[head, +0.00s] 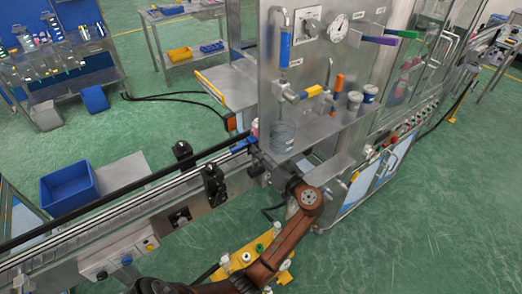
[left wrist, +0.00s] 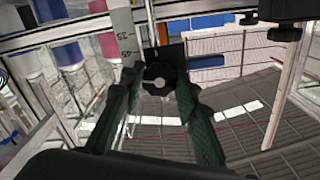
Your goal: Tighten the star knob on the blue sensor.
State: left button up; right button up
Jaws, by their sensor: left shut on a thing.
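The black star knob (left wrist: 159,77) is in the middle of the left wrist view, in front of a dark bracket. The blue sensor (left wrist: 207,62) sticks out to the right behind it. My left gripper (left wrist: 158,92) has one dark green finger on each side of the knob and is shut on it. In the head view my left gripper (head: 264,166) is at the conveyor's right end, beside the machine panel. There the knob is too small or hidden to make out. My right gripper is in neither view.
A conveyor (head: 130,205) with black posts (head: 213,184) runs in from the left. The steel machine panel (head: 270,60) with valves stands close behind my gripper. A blue bin (head: 70,187) lies beyond the conveyor.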

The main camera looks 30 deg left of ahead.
pick_arm(q)
jog(key=shift+r+m+p, duration=0.15)
jog(key=shift+m+p, duration=5.5)
jog(key=shift+m, duration=2.05)
jog(key=o, duration=1.2)
jog(key=shift+c, duration=0.2)
